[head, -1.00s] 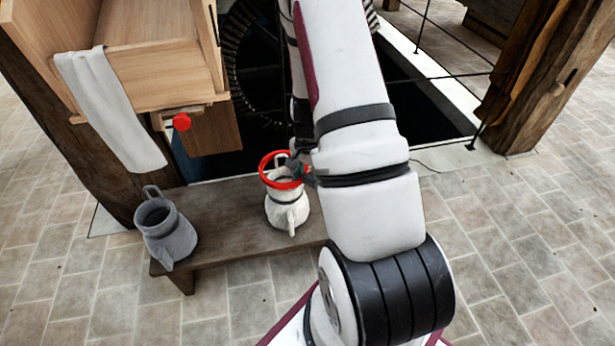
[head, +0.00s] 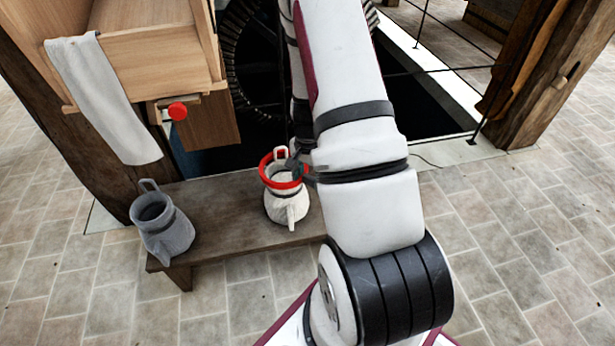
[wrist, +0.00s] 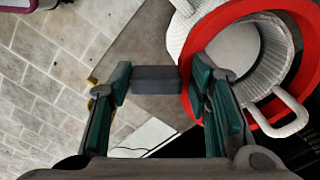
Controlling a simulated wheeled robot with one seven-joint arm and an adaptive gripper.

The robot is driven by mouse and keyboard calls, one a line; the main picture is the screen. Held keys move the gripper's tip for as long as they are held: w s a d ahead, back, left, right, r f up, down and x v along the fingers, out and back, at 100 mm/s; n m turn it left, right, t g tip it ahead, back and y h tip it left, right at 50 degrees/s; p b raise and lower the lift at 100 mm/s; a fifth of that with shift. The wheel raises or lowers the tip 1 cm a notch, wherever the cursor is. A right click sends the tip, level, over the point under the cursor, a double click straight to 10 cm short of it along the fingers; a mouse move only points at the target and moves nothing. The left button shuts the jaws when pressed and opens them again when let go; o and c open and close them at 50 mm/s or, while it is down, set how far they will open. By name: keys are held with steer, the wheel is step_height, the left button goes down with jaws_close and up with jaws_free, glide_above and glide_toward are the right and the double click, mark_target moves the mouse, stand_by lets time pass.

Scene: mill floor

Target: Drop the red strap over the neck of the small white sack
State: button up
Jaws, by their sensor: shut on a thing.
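The small white sack (head: 285,208) stands upright on a low wooden bench, with an open mouth and a loop at its top. The red strap (head: 284,185) is a stiff ring around the top of the sack, and the loop pokes up through it. My gripper (head: 300,170) is at the ring's right side, partly hidden by my arm. In the wrist view my gripper (wrist: 155,80) is shut on a grey block that appears to belong to the strap (wrist: 197,98). The white sack (wrist: 240,50) shows inside the ring. Whether the ring rests on the sack I cannot tell.
A grey sack (head: 164,228) stands at the left end of the bench (head: 225,232). A wooden chest with a white cloth (head: 108,105) and a red knob (head: 178,111) is above it. A dark pit with a gear wheel lies behind the bench.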

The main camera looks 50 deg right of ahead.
mark_target(308, 185)
steer(key=shift+s+f+b, duration=0.1)
steer(key=shift+f+b, duration=0.65)
steer(key=shift+f, duration=0.2)
steer(key=shift+f+b, duration=0.45)
steer(key=shift+f, duration=0.25)
steer(key=shift+c, duration=1.2)
steer(key=shift+o, duration=0.8)
steer(key=shift+f+b, duration=0.7)
steer(key=shift+f, duration=0.2)
steer(key=shift+f+b, duration=0.3)
steer(key=shift+f, duration=0.05)
steer(key=shift+c, duration=0.3)
steer(key=shift+f, duration=0.1)
jaws_close()
steer(key=shift+f+b, duration=0.45)
steer(key=o, duration=2)
jaws_free()
steer(key=shift+r, duration=0.15)
